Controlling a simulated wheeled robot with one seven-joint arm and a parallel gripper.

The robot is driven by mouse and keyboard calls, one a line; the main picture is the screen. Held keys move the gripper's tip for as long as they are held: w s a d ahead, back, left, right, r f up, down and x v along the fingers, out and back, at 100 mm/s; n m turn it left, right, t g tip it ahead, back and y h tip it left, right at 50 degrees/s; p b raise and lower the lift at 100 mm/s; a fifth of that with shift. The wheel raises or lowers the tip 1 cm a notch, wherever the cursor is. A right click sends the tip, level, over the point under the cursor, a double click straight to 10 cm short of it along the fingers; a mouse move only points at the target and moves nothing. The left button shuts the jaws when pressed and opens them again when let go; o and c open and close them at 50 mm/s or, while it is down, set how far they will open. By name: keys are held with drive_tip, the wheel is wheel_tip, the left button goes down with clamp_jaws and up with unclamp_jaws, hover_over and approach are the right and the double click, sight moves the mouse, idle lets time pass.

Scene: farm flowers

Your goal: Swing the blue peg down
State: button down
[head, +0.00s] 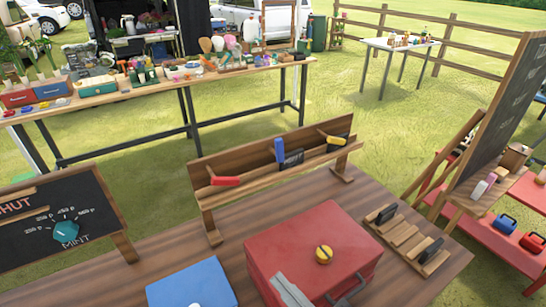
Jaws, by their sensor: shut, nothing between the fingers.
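The blue peg (279,150) is on the long wooden rack (250,193) that stands on the near table. My gripper is not in view.
A red box (300,240) with a yellow knob (323,254) stands on the near table (185,250), in front of the rack. A blue box (195,285) is left of it, and a slatted wooden stand (405,237) is right. A chalkboard with a teal dial (66,230) is far left.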

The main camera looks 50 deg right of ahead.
sight(280, 151)
drive_tip(key=w+d+r+n+g+h+b, duration=0.1)
drive_tip(key=w+d+r+n+h, duration=0.1)
drive_tip(key=w+d+n, duration=0.3)
drive_tip(key=w+d+r+n+g+h+b, duration=0.1)
drive_tip(key=w+d+r+n+h, duration=0.2)
drive_tip(key=w+d+n, duration=0.3)
drive_tip(key=shift+w+d+h, duration=0.7)
drive_tip(key=shift+w+d, duration=0.6)
drive_tip(key=shift+w, duration=1.35)
drive_tip(key=w+d+p, duration=0.3)
drive_tip(key=w+d, duration=0.4)
drive_tip(key=d, duration=0.1)
drive_tip(key=shift+w+d+r, duration=0.25)
drive_tip(key=shift+d, duration=0.15)
drive_tip(key=shift+w+r, duration=0.1)
